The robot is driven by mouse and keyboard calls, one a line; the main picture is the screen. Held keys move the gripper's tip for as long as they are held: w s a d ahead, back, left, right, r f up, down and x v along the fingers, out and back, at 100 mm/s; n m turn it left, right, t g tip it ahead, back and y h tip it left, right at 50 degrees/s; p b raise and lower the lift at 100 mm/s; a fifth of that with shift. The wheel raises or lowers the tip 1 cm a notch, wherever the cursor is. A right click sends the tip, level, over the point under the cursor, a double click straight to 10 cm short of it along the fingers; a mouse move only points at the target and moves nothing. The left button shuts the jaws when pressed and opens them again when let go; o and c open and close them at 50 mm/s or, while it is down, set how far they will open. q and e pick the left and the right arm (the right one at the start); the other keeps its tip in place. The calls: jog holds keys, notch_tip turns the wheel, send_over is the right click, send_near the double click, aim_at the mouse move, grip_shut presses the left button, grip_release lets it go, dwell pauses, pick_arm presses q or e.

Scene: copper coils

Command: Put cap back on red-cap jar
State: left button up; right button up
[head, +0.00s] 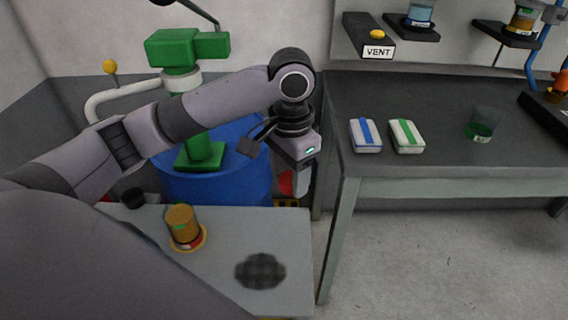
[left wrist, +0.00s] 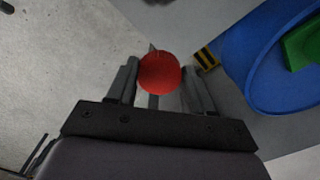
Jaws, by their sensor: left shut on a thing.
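My left gripper (head: 292,182) is shut on a round red cap (left wrist: 159,72), which sits between the two fingers in the left wrist view. In the head view the red cap (head: 285,183) is partly hidden by a finger, beyond the right back edge of the near table. An amber jar (head: 182,224) with a green label stands upright on a yellow disc on that table, left of and apart from the gripper. Red and white show low on it; I cannot tell if it is the red-cap jar. My right gripper is not in view.
The near table (head: 225,222) also bears a dark round patch (head: 260,270) and a black cup (head: 133,197). A blue drum (head: 225,185) with a green pump stands behind. On the right bench (head: 440,105) are two white packs and a green glass (head: 483,124). Open floor lies between.

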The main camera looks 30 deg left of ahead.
pick_arm(q)
jog(key=n, duration=0.1)
jog(key=s+d+n, duration=0.1)
jog(key=n, duration=0.2)
jog(key=shift+s+d+r, duration=0.2)
jog(key=shift+s+d, duration=0.1)
jog(key=shift+s, duration=0.05)
